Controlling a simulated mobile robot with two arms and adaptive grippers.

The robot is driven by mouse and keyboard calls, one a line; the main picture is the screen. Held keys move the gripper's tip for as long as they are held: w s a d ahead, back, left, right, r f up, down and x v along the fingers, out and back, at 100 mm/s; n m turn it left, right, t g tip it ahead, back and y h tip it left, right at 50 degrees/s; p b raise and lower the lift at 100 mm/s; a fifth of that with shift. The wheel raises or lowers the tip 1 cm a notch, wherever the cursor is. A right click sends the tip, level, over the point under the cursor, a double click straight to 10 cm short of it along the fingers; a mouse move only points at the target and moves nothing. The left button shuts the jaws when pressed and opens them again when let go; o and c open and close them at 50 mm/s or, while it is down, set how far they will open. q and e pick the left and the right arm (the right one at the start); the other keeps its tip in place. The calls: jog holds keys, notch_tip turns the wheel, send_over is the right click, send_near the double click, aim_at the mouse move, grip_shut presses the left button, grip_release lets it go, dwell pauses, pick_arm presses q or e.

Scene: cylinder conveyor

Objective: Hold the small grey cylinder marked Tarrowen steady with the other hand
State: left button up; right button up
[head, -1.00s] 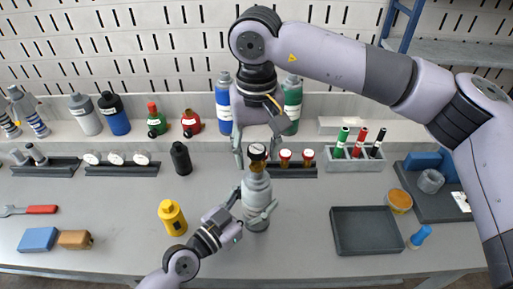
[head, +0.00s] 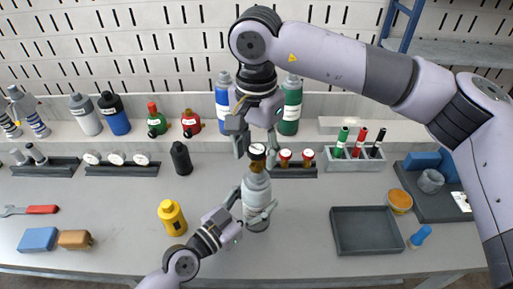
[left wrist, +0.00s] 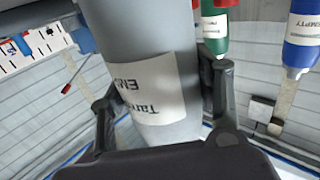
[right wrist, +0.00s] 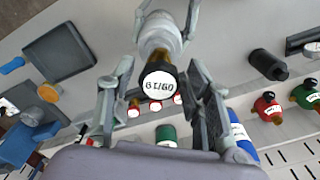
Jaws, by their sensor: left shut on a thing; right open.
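The small grey cylinder (head: 257,191) stands upright on the bench in the head view. Its white label (left wrist: 148,88) reads Tarrowen and, partly cut, EMPTY, upside down in the left wrist view. A brass valve with a black cap (head: 257,151) tops it; the cap's white disc (right wrist: 160,86) carries a date-like marking. My left gripper (head: 254,208) is shut on the cylinder's body, one finger on each side. My right gripper (head: 255,139) is open just above the valve, fingers pointing down. In the right wrist view its fingers flank the cap with gaps.
Several cylinders stand on the back ledge, including blue (head: 223,103) and green (head: 290,106) ones. A yellow cylinder (head: 172,217) and a black one (head: 181,158) stand left. An empty dark tray (head: 366,248) lies right. The bench between cylinder and tray is clear.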

jog(key=shift+m, duration=0.5)
jog(key=m, duration=0.3)
jog(key=shift+m, duration=1.3)
jog(key=shift+m, duration=1.2)
jog(key=m, duration=0.3)
jog(key=shift+m, duration=0.3)
